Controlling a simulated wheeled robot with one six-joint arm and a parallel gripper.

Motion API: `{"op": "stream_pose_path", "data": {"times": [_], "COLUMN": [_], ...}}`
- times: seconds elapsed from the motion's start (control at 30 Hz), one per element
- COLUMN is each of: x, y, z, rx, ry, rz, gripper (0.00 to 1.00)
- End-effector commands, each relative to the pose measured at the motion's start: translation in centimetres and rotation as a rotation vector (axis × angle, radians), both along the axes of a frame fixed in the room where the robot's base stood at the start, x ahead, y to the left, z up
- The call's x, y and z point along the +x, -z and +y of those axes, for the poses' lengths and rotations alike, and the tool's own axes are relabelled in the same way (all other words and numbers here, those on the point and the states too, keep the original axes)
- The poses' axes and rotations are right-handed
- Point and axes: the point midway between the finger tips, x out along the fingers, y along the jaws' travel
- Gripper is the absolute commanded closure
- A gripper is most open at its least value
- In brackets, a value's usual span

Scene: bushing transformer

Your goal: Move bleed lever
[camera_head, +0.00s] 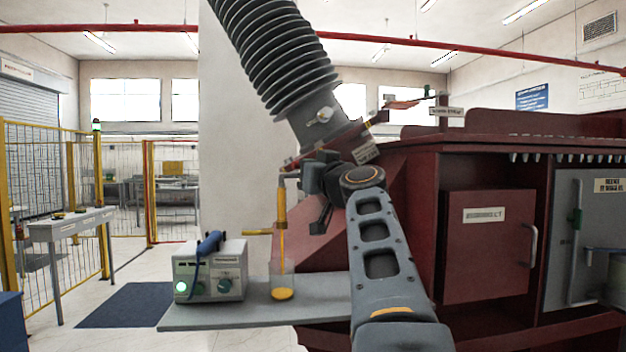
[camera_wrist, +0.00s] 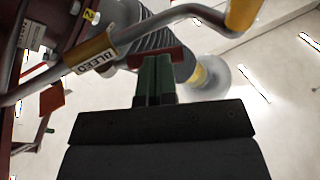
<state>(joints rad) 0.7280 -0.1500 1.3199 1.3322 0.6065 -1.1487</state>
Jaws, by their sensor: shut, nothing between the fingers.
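The bleed lever (camera_wrist: 135,38) is a bent grey rod with a yellow sleeve labelled BLEED and a yellow grip at its upper right end. It crosses the upper part of the wrist view. My gripper (camera_wrist: 152,72) has green fingers pressed together with nothing between them. In that picture the fingertips lie just below the rod; I cannot tell whether they touch it. In the head view my gripper (camera_head: 318,178) is a dark shape beneath the ribbed bushing (camera_head: 278,50), its fingers not clearly visible. The lever cannot be clearly made out there.
A yellow tube (camera_head: 282,205) with a side handle hangs above a clear cup (camera_head: 282,288) with yellow liquid. The cup and a grey instrument box (camera_head: 210,272) stand on a grey shelf (camera_head: 320,295). The dark red transformer cabinet (camera_head: 400,190) fills the right side.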

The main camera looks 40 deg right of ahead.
Motion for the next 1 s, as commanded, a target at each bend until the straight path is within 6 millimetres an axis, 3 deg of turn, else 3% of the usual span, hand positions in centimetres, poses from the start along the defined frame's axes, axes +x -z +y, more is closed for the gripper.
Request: {"op": "stream_pose_path", "data": {"times": [0.77,1.0], "x": [0.4,-1.3], "y": [0.1,1.1], "z": [0.1,0.9], "rx": [-0.001,-0.003], "ry": [0.0,-0.003], "rz": [0.001,-0.001], "gripper": [1.0,1.0]}}
